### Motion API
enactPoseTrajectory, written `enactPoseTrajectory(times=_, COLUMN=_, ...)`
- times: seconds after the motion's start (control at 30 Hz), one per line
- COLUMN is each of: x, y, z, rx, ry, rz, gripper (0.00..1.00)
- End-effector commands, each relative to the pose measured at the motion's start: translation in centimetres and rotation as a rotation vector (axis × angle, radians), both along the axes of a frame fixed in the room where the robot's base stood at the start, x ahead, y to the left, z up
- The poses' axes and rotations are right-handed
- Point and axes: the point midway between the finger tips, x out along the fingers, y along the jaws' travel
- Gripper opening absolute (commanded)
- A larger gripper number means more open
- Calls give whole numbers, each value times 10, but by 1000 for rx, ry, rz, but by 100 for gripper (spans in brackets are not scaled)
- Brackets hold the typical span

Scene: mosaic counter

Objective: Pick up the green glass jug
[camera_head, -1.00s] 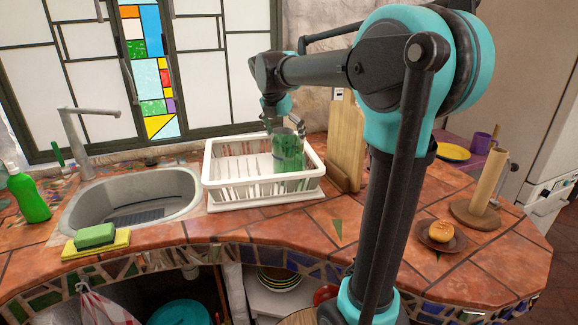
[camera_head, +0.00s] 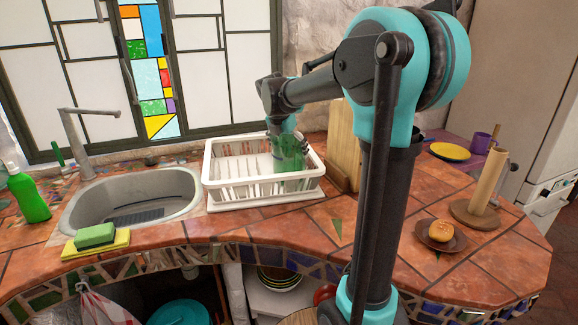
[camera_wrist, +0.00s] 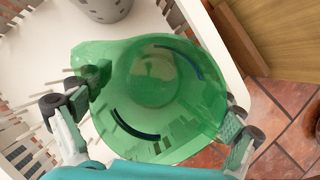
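The green glass jug (camera_head: 290,158) stands in the white dish rack (camera_head: 225,190) on the counter. In the wrist view the see-through jug (camera_wrist: 150,75) fills the middle, and I look down into its wide mouth. My gripper (camera_wrist: 165,108) is open, with its fingers spread on opposite sides of the jug. The left finger overlaps the jug's edge and the right finger lies close against its rim; I cannot tell whether either presses on it. In the head view my gripper (camera_head: 284,138) is over the jug's top and hides part of it.
Wooden boards (camera_head: 342,145) stand just right of the rack. The sink (camera_head: 130,195) and its faucet (camera_head: 75,140) are at left. A grey perforated cup (camera_wrist: 103,8) is near the jug. The counter's front right holds a bun on a plate (camera_head: 427,241).

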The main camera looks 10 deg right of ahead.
Motion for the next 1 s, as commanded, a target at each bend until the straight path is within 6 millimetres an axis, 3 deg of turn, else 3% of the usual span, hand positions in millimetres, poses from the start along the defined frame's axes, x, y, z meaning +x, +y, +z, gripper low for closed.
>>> enactPoseTrajectory(times=0.07, x=0, y=0, z=0, rx=0, ry=0, rz=0, gripper=78)
enactPoseTrajectory(times=0.33, x=0, y=0, z=0, rx=0, ry=0, rz=0, gripper=44)
enactPoseTrajectory(times=0.73, x=0, y=0, z=10, rx=0, ry=0, rz=0, gripper=43)
enactPoseTrajectory(times=1.0, x=0, y=0, z=54, rx=0, ry=0, rz=0, gripper=43)
